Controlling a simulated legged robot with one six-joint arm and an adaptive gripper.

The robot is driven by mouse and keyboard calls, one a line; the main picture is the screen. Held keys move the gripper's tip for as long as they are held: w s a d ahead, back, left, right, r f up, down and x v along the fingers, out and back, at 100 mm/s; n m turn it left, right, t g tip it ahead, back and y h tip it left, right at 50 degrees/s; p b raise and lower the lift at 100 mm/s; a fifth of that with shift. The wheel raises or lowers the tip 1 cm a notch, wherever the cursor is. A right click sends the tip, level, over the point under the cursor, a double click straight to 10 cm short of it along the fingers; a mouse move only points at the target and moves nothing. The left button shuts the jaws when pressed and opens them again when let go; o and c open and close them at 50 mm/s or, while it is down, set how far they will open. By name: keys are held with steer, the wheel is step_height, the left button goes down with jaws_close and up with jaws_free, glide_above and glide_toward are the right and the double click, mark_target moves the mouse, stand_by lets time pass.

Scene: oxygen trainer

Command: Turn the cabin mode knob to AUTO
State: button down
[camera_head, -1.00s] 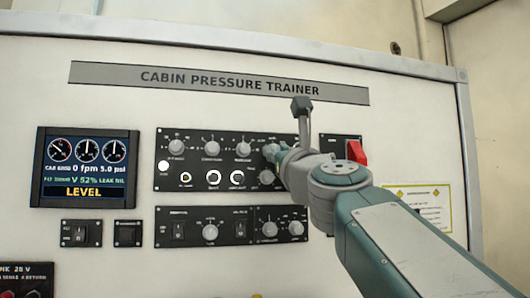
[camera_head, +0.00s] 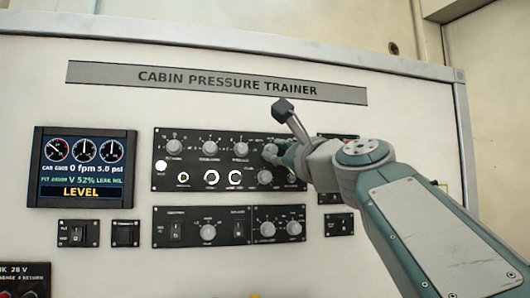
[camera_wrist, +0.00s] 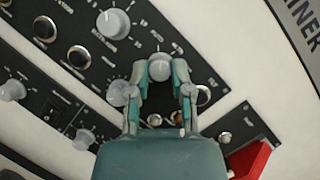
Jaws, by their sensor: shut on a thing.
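My gripper (camera_head: 274,152) is at the upper right knob (camera_head: 269,149) of the black upper panel (camera_head: 190,144). In the wrist view, my gripper (camera_wrist: 160,72) has its two teal-and-grey fingers closed on either side of this round grey knob (camera_wrist: 159,68). The labels around the knob are too small to read, so I cannot tell which position it points to. My wrist is rolled, and the stub on it leans to the left.
Other grey knobs (camera_head: 241,149) sit close by in the same row, with round jacks below. A lower panel (camera_head: 187,228) has more knobs and switches. A display (camera_head: 84,167) reads LEVEL. A red part (camera_wrist: 250,160) shows at lower right in the wrist view.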

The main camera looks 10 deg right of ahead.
steer(key=shift+n+g+y, duration=0.3)
steer(key=shift+n+g, duration=0.4)
steer(key=shift+n, duration=1)
steer(key=shift+w, duration=0.1)
steer(key=c, duration=0.5)
jaws_free()
steer(key=shift+a, duration=0.1)
steer(key=v, duration=1.2)
steer(key=shift+f, duration=0.1)
